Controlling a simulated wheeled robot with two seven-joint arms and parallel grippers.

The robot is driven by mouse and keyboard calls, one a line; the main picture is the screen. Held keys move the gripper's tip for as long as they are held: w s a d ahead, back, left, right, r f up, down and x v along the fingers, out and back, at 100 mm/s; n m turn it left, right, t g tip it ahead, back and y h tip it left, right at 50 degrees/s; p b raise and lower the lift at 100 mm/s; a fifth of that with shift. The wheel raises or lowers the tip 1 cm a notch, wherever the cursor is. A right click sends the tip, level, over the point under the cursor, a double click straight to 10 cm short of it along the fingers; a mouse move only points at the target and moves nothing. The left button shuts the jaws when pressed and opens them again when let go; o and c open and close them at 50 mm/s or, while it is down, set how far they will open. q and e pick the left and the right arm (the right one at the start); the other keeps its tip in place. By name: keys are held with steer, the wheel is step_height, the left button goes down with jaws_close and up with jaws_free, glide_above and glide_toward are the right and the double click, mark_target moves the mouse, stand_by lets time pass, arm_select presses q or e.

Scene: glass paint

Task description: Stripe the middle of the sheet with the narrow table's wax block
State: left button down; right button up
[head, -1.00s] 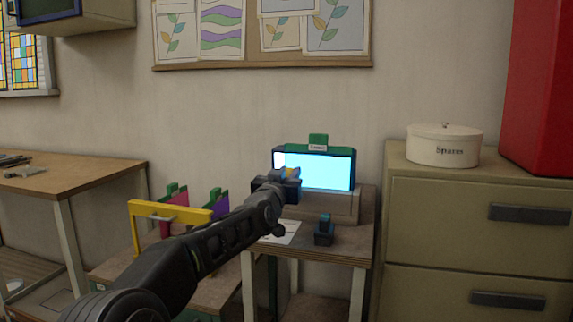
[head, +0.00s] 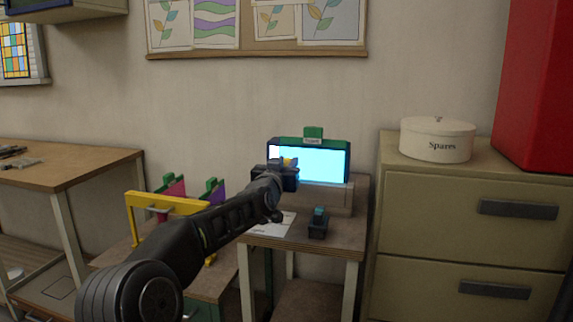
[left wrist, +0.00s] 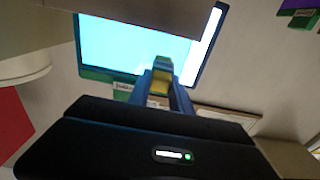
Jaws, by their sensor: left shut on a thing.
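The lit sheet (head: 322,163) is mostly bright cyan, with a pale strip at its left side, in a dark blue frame on the narrow table (head: 338,246). My left gripper (head: 287,170) is in front of the sheet's left part and hides its lower left. A bit of yellow shows at its tip. In the left wrist view my gripper (left wrist: 162,80) is shut on a small yellow block (left wrist: 161,72), seen against the sheet's edge (left wrist: 120,45); the pale strip is at the right there. I cannot tell whether the block touches the sheet. My right gripper is not in view.
A dark holder with a teal top (head: 318,223) and a white paper (head: 272,226) are on the narrow table. A yellow frame (head: 165,201) stands at left on a lower table. A cabinet (head: 440,200) with a "Spares" tin (head: 437,139) is at right.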

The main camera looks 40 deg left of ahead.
arm_select(q)
steer(key=shift+w+a+p, duration=0.25)
steer(key=shift+w+p, duration=0.2)
steer(key=shift+w, duration=0.25)
stand_by(0.3)
steer(key=shift+r, duration=0.1)
steer(key=shift+w+d+r+p, duration=0.1)
steer(key=shift+w+d+p, duration=0.05)
steer(key=shift+d+p, duration=0.35)
steer(key=shift+w+d+r+p, duration=0.1)
steer(key=shift+w+d+p, duration=0.05)
steer(key=shift+d+p, duration=0.3)
steer(key=shift+w+d+f+p, duration=0.1)
steer(key=shift+w+d+p, duration=0.1)
steer(key=shift+d+p, duration=0.4)
steer(key=shift+d+f, duration=0.15)
steer(key=shift+d, duration=0.1)
steer(key=shift+w+d, duration=0.1)
